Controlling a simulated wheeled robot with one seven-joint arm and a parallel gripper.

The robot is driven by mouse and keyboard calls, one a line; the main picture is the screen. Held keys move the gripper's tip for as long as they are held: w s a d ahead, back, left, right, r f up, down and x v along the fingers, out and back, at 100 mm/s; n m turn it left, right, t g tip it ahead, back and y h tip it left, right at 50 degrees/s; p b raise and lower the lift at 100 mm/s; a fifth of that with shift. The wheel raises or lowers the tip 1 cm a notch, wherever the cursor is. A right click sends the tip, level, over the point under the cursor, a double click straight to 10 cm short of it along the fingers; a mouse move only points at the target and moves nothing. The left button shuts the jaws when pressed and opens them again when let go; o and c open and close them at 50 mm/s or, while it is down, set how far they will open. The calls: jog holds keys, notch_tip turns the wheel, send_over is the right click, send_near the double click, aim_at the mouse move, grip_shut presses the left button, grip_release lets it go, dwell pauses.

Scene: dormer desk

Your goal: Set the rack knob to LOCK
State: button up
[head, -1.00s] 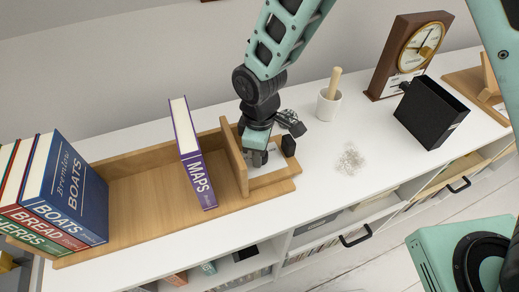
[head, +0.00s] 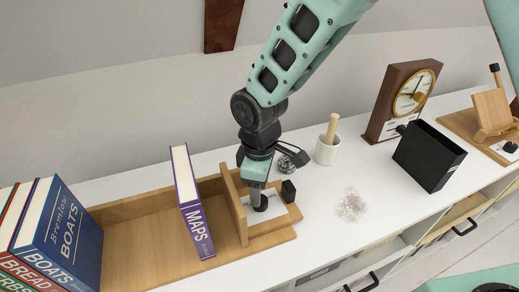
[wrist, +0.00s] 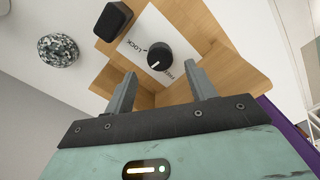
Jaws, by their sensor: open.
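The rack knob (wrist: 160,57) is round and black with a short white pointer line. It sits on a white card (wrist: 158,38) printed LOCK on one side and FREE on the other. In the head view my gripper (head: 257,190) points down over the card at the right end of the wooden rack (head: 140,258), partly hiding the knob (head: 262,205).
A black block (head: 288,190) stands beside the card. A purple MAPS book (head: 199,225) leans in the rack; more books (head: 62,232) stand at left. A speckled ball (head: 286,163), a white mortar (head: 326,152), a black box (head: 430,158) and a clock (head: 402,100) are to the right.

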aim_at(265, 196)
notch_tip(265, 196, up, 13)
jog(key=shift+f, duration=0.15)
dwell(0.4)
jog(key=f+n+p, duration=0.4)
jog(key=f+p, duration=0.1)
jog(key=f+n+p, duration=0.5)
jog(key=f, duration=0.1)
jog(key=f+n+p, duration=0.4)
jog(key=f+p, duration=0.2)
jog(key=shift+d+f, duration=0.15)
jog(key=shift+d, duration=0.05)
